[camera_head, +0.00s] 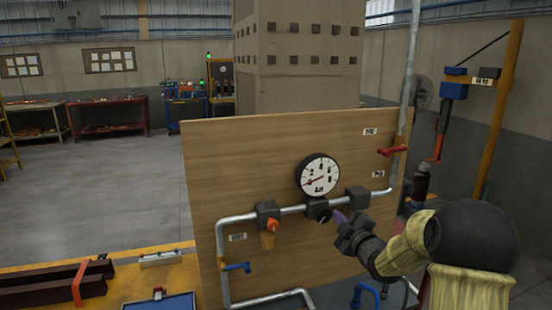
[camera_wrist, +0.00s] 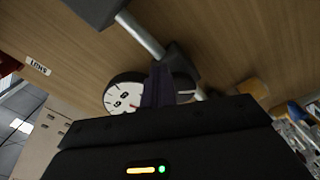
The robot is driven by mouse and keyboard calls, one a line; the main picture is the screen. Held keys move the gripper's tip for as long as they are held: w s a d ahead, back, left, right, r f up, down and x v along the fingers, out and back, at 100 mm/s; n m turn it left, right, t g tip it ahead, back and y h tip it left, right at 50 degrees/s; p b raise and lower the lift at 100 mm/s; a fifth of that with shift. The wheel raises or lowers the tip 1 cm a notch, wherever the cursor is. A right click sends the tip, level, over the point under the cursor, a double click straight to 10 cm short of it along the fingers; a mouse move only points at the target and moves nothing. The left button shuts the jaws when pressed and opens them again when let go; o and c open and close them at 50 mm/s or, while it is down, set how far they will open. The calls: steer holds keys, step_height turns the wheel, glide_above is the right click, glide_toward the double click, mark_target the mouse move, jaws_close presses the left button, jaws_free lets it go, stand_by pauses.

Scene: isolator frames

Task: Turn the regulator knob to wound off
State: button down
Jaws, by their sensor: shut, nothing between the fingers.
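The round white gauge (camera_head: 318,175) with a red needle stands on the pipe in front of the wooden panel. Right below it is a dark regulator body with a small dark round knob (camera_head: 322,215). My gripper (camera_head: 339,216) is just right of this knob, its fingertips pointing at it; I cannot tell if they touch. In the wrist view my shut, empty fingers (camera_wrist: 158,86) stand in front of the gauge (camera_wrist: 122,92) and hide part of it.
The wooden panel (camera_head: 215,165) carries a metal pipe (camera_head: 238,217). On it are an orange-knobbed fitting (camera_head: 272,225), a dark block (camera_head: 357,199), a blue lever (camera_head: 237,267) and a red lever (camera_head: 393,150). Left of the panel is open floor (camera_head: 95,190).

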steer(key=b+v, duration=0.3)
steer(key=v, duration=0.3)
steer(key=shift+d, duration=0.15)
stand_by(0.3)
